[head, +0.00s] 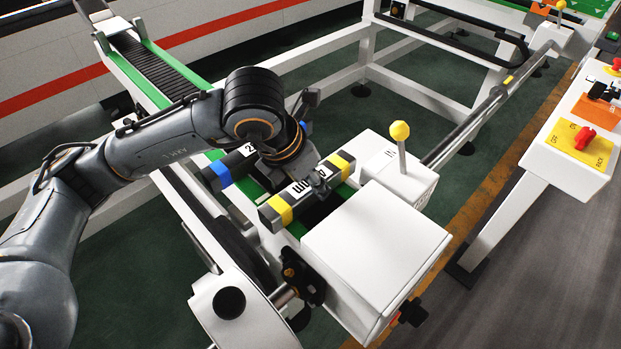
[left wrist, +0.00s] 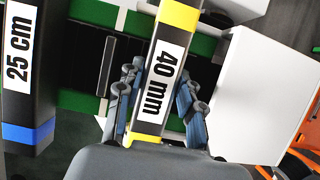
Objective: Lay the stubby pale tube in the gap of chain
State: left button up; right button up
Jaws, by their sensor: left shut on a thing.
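In the left wrist view, the left gripper's fingers (left wrist: 160,105) lie along both sides of this bar (left wrist: 166,62). The bar lies over the near end of the conveyor, beside the white box. The black slatted chain (head: 140,62) runs between green rails. Dark chain sections (left wrist: 85,70) show on the left in the wrist view. I cannot make out a stubby pale tube. My right gripper is out of view.
A blue-banded dark bar labelled "25 cm" (left wrist: 17,70) lies left of the held bar. A white box (head: 376,249) closes the conveyor's near end, with a yellow-knobbed lever (head: 400,140) behind it. A control panel (head: 573,141) stands at the right.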

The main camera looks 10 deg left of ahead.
pick_arm(q)
jog(key=shift+f+b, duration=0.2)
jog(key=shift+b, duration=0.2)
dwell(0.3)
jog(key=o, duration=1.3)
jog(key=shift+r, duration=0.1)
